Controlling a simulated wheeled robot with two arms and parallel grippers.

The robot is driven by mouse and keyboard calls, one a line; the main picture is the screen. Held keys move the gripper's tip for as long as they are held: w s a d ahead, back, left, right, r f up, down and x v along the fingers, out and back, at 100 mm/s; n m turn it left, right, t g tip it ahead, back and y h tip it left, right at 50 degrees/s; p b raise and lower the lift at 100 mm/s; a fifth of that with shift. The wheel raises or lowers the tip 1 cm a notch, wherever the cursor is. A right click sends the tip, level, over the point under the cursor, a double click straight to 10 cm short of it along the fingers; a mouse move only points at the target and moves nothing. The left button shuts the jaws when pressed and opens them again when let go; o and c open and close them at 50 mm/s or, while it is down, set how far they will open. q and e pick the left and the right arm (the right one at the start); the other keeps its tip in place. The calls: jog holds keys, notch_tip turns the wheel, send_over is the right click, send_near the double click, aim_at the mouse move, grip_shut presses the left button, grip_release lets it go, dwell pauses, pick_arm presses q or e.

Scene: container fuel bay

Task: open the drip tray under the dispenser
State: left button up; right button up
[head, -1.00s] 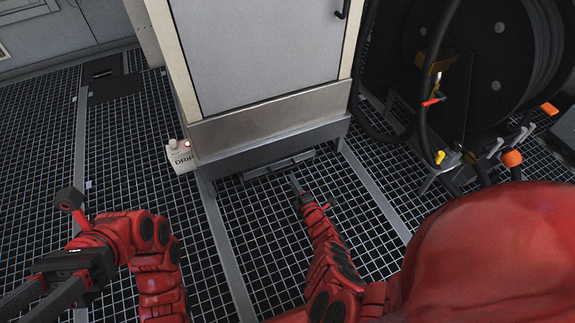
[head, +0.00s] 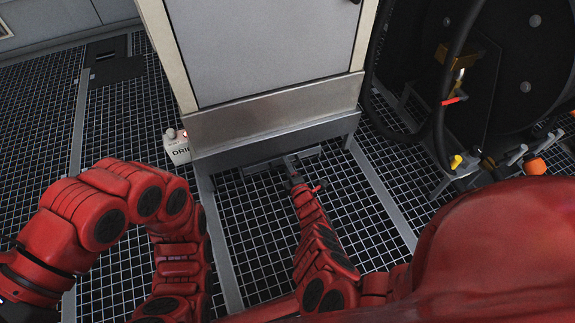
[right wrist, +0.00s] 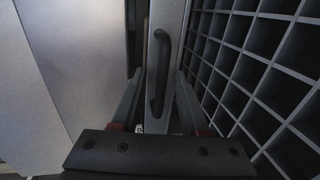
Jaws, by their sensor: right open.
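The dispenser (head: 270,50) is a tall pale cabinet with a bare metal band along its lower front. The grey drip tray (head: 259,167) shows low under it, just above the grated floor. In the right wrist view, its front (right wrist: 172,18) carries a black bar handle (right wrist: 158,62). My right gripper (head: 291,158) is at the tray front. In the right wrist view this gripper (right wrist: 160,100) is open, with one finger on each side of the handle. I cannot tell whether the fingers touch it. My left arm shows at the left, but its fingers are out of frame.
A white box marked DRIP (head: 178,150), with a red light, stands on the floor left of the dispenser. A black hose reel (head: 500,60) with hoses and coloured handles stands at the right. The grated floor (head: 250,220) before the tray is clear except for my arm.

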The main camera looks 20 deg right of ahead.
grip_shut()
jog(key=shift+r, duration=0.1)
dwell(1.2)
